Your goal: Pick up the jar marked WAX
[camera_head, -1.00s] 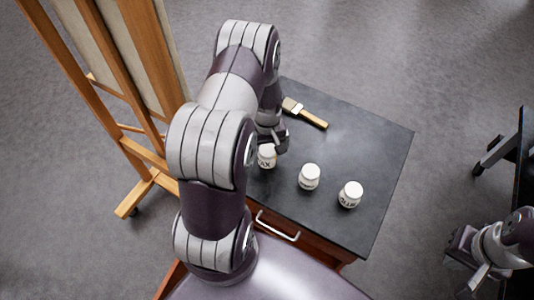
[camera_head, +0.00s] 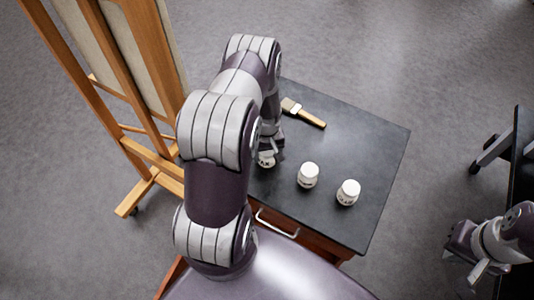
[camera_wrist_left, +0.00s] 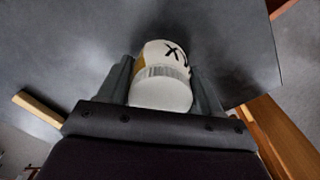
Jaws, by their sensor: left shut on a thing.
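The WAX jar (camera_head: 266,160) is a small white jar at the left of the dark tabletop (camera_head: 340,130), partly hidden by my left gripper (camera_head: 270,150). In the left wrist view the jar (camera_wrist_left: 160,75) sits between the two fingers of my left gripper (camera_wrist_left: 160,92), with part of its black lettering showing. The left gripper is shut on it. I cannot tell whether the jar still touches the table. My right gripper (camera_head: 470,268) is at the lower right, away from the table; its fingers are too small to read.
Two similar white jars, one in the middle (camera_head: 308,175) and one at the right (camera_head: 348,192), stand near the WAX jar. A brush (camera_head: 304,112) lies at the back. A wooden easel (camera_head: 130,110) stands left of the table.

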